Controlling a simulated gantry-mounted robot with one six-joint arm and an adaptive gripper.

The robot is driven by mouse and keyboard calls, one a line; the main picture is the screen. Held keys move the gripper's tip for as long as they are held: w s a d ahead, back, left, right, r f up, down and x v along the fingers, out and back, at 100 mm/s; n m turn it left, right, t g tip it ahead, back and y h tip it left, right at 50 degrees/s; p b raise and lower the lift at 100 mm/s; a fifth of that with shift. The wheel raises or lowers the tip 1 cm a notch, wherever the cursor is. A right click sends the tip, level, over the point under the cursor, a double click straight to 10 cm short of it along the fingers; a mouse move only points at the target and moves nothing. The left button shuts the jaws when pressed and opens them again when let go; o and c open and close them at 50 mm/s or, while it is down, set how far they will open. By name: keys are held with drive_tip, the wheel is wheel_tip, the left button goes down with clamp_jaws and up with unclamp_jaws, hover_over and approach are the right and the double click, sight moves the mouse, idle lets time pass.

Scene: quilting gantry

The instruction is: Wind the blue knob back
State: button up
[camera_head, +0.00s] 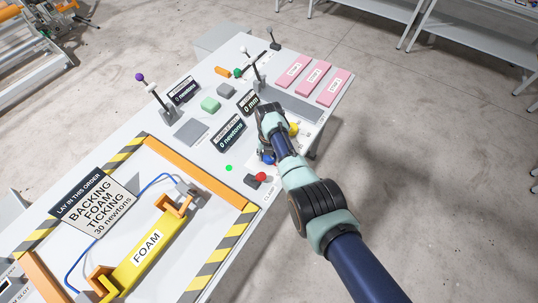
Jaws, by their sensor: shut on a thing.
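The blue knob (268,160) shows as a small blue patch on the table near its right edge, under my arm's wrist. My gripper (267,154) points down onto it and is shut on it. The wrist hides most of the fingers and much of the knob, so its turned angle cannot be seen. Two black readout signs stand just left of my wrist: one (229,133) reads 0 newtons and the other (248,102) shows 0 mm.
A red button (261,177) and a green light (228,168) are close by. A yellow knob (294,129) is right of the wrist. A yellow FOAM bar (146,249) lies inside the striped frame (213,268).

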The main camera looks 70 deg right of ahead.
drive_tip(key=o, duration=1.1)
drive_tip(key=shift+o, duration=0.2)
wheel_tip(320, 180, up, 12)
